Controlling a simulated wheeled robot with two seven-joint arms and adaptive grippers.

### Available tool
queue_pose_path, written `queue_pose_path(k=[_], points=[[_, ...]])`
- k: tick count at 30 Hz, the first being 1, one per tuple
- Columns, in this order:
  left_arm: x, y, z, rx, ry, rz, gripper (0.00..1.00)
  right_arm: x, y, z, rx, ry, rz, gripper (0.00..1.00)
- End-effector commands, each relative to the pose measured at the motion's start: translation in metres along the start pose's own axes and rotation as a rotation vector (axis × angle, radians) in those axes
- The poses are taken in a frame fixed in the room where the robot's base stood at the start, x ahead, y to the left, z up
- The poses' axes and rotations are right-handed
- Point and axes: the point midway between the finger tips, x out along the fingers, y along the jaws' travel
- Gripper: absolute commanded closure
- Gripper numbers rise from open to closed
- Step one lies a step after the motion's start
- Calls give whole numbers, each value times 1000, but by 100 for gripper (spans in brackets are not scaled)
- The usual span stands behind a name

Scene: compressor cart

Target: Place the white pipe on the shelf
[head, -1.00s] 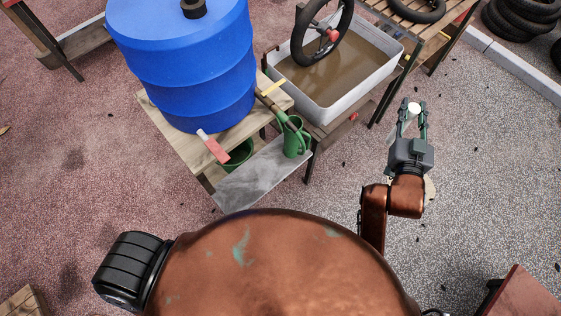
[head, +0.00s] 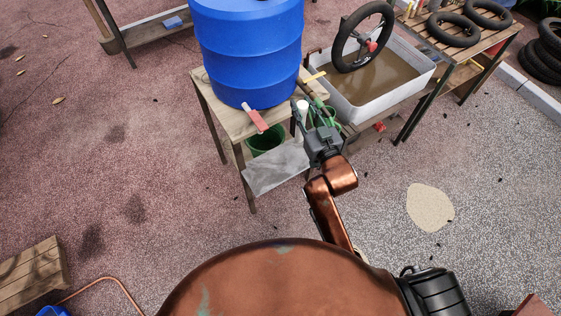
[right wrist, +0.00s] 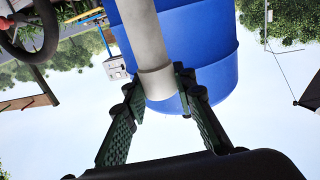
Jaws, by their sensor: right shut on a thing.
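My right gripper (head: 311,112) is shut on the white pipe (head: 301,110) and holds it beside the right edge of the barrel stand. In the right wrist view the pipe (right wrist: 149,45) runs up from between the green fingers (right wrist: 157,90), with the blue barrel behind it. The wooden stand (head: 228,118) carries the barrel, and a grey lower shelf (head: 274,172) shows at its front. I cannot tell which shelf the task means. The pipe appears apart from both levels. My gripper partly hides a green watering can (head: 325,115). My left gripper is not in view.
The blue barrel (head: 250,50) fills most of the stand's top; its red-handled tap (head: 256,119) sticks out in front. A green bucket (head: 266,140) stands below. Right of it is a water tub (head: 385,108) with a tyre (head: 362,36). Open ground lies to the right.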

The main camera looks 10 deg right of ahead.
Motion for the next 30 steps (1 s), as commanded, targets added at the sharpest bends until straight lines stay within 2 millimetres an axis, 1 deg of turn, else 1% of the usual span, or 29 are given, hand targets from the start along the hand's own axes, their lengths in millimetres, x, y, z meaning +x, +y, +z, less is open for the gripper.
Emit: queue_pose_path(k=[1,3,6,9,12,15,18,20,21,27,30], points=[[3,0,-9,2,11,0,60,13,-5,22,-1,-6,-47,100],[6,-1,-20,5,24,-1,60,29,-13,47,-3,-6,-119,100],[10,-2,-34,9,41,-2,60,48,-17,81,-5,-4,-205,100],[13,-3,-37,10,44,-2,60,61,-12,111,-5,-3,-261,100],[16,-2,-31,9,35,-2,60,71,-2,135,-5,-1,-288,100],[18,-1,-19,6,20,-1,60,78,13,153,-4,0,-292,100],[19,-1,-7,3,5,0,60,82,24,164,-2,0,-287,100],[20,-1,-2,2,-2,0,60,83,29,171,-2,2,-282,100],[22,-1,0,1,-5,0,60,84,31,177,-2,1,-281,100],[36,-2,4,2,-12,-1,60,83,32,217,-1,-3,-280,100],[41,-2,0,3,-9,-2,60,83,32,229,-2,0,-279,100]])
